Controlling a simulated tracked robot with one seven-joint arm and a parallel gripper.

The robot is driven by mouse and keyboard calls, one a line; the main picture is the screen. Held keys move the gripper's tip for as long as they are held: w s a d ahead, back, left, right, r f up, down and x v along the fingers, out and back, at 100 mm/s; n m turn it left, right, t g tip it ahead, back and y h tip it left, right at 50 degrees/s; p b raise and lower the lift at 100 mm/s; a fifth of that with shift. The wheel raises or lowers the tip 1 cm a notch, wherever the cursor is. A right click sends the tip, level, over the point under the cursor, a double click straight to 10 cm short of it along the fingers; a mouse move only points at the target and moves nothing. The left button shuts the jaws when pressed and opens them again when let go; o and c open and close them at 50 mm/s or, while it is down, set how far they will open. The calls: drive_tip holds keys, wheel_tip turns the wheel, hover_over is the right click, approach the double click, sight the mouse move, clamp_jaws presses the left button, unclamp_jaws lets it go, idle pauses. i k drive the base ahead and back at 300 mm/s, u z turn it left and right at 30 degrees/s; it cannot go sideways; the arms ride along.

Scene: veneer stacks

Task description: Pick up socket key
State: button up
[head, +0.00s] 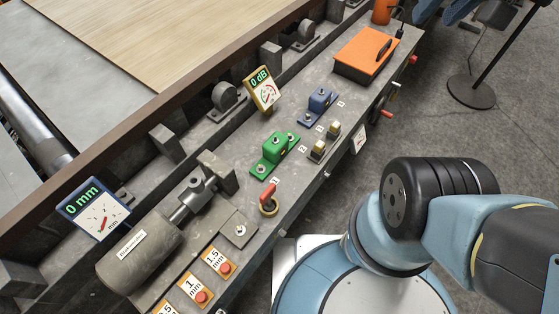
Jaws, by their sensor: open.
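I cannot make out with certainty which thing is the socket key. A short red-handled piece (268,192) stands at a round brass-coloured ring on the grey bench, beside a label 1. A thin black tool (383,49) lies on top of an orange-topped box (353,60) at the far end of the bench. My blue and black arm shows at the lower right, away from the bench top. My gripper is outside the picture.
The bench (225,170) carries a green bracket (273,152), a blue bracket (318,103), two yellow-topped switches, a cylinder (140,252) and red buttons. Gauges (95,211) and (263,91) stand along the back. Small red handles stick out of the front side. A black stand (471,92) is on the floor.

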sight(264, 198)
drive_tip(key=z, duration=0.3)
drive_tip(key=k, duration=2.3)
drive_tip(key=u, duration=1.3)
drive_tip(key=i, duration=1.05)
drive_tip(key=u, duration=0.05)
